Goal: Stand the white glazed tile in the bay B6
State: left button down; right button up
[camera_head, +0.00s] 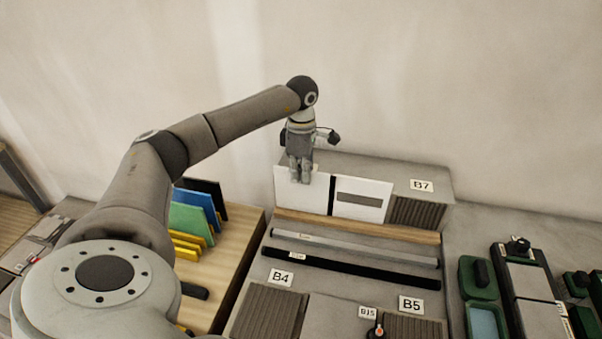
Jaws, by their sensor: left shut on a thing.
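My left gripper (300,178) reaches down from above and is shut on the top edge of a plain white tile (303,201). The tile stands nearly upright at the left of the back row, just behind a wooden strip. Whether its lower edge rests on the bay floor I cannot tell. No B6 label is readable; the gripper and tile may cover it. Next to it on the right, past a dark gap, stands another white panel (362,207) with a grey bar across it. My right gripper is not in view.
Label B7 (422,186) sits above a ribbed bay at the back right. Bays B4 (281,278) and B5 (411,305) lie in front. A silver bar (355,248) and a black bar (350,270) cross between. Coloured tiles (188,222) stand left; green boxes (479,279) lie right.

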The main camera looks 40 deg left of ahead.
pick_arm(q)
jog(key=shift+w+r, duration=0.1)
jog(key=shift+f, duration=0.3)
dwell(0.7)
dwell(0.6)
jog(key=c, duration=1.5)
grip_release()
jog(key=shift+a, duration=0.1)
jog(key=shift+r, duration=0.1)
jog(key=shift+r+p, duration=2.2)
jog(key=shift+r, duration=0.7)
